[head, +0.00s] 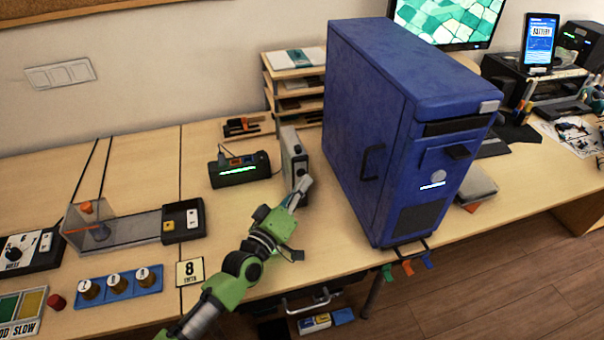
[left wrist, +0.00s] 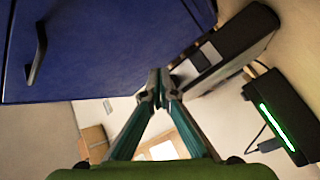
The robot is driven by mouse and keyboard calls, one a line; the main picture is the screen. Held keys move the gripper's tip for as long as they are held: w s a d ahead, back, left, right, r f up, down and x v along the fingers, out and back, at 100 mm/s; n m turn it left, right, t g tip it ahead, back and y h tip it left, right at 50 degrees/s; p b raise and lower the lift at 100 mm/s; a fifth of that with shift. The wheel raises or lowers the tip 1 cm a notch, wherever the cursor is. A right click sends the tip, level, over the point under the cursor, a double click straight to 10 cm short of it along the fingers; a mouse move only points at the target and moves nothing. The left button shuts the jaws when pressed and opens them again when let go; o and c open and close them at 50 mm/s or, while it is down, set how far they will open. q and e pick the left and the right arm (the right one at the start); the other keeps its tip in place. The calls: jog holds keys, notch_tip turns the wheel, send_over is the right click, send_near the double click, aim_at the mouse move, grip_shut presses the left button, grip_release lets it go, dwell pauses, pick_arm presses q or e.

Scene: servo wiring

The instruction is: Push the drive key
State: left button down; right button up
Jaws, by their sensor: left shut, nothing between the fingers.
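My left gripper (head: 304,183) is shut and empty, its fingertips together at the front of a slim upright grey box (head: 289,145), which looks like the drive. In the left wrist view the fingertips (left wrist: 159,80) are close to the box's dark face (left wrist: 238,42), beside a light grey key-like patch (left wrist: 206,56). I cannot tell whether they touch it. In the head view the gripper hides the lower front of the box. My right gripper is not in view.
A large blue computer tower (head: 350,110) stands close to the right of the box. A black device with a green light strip (head: 238,170) stands to the left. Wooden shelves (head: 268,85) stand behind. The desk is clear in front of the black device.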

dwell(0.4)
pick_arm(q)
jog(key=shift+w+a+b, duration=0.15)
jog(key=shift+w+b, duration=0.15)
jog(key=shift+w, duration=0.15)
jog(key=shift+s, duration=0.15)
dwell(0.3)
jog(key=shift+s+p, duration=0.3)
jog(key=shift+s, duration=0.05)
